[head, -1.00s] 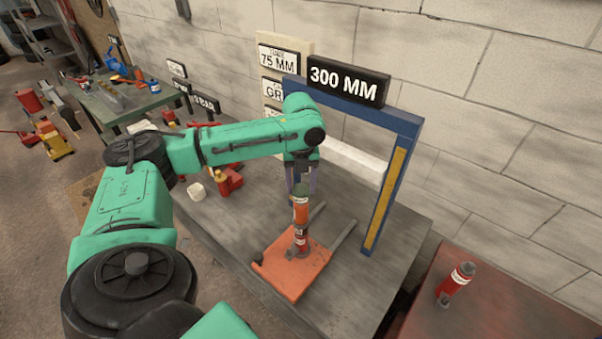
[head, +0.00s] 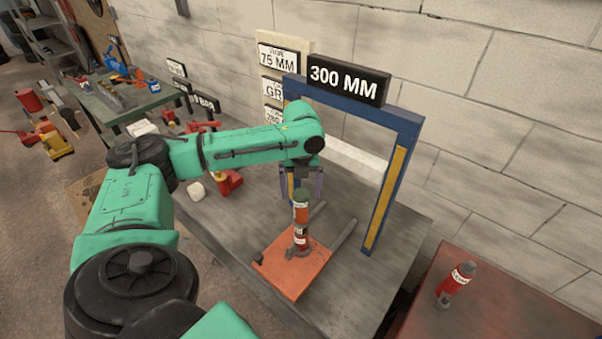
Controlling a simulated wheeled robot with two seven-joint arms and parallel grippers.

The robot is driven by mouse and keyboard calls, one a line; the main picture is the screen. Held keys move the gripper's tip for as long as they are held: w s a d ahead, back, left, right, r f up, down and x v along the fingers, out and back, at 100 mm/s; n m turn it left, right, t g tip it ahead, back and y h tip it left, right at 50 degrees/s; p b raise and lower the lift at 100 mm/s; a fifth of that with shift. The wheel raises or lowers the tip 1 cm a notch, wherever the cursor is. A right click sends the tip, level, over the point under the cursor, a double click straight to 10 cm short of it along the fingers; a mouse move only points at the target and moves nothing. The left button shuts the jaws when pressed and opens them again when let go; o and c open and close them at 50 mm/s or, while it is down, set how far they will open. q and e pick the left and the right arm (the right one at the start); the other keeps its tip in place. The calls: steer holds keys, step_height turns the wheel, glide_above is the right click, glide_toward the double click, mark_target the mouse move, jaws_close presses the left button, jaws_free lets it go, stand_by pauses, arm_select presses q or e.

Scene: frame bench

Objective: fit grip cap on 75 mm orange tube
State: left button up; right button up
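The orange tube (head: 300,216) stands upright on an orange base plate (head: 279,270) on the grey bench. A dark green cap (head: 300,196) sits on its top end. A red section with a white label and a dark collar are at its lower end. My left gripper (head: 304,192) is pointing down just above and behind the tube top, its two fingers spread apart on either side. It appears empty, and the cap stays on the tube below it. My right gripper is not in view.
A blue frame (head: 408,125) with a 300 MM sign (head: 347,81) stands behind the plate. A red bottle-like cylinder (head: 457,280) stands on a red table at right. A white block (head: 197,191) and a red item (head: 230,183) lie left on the bench.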

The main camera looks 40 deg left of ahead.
mark_target(301, 193)
arm_select(q)
step_height(301, 193, up, 15)
steer(key=b, duration=0.1)
steer(key=shift+f, duration=0.2)
stand_by(0.7)
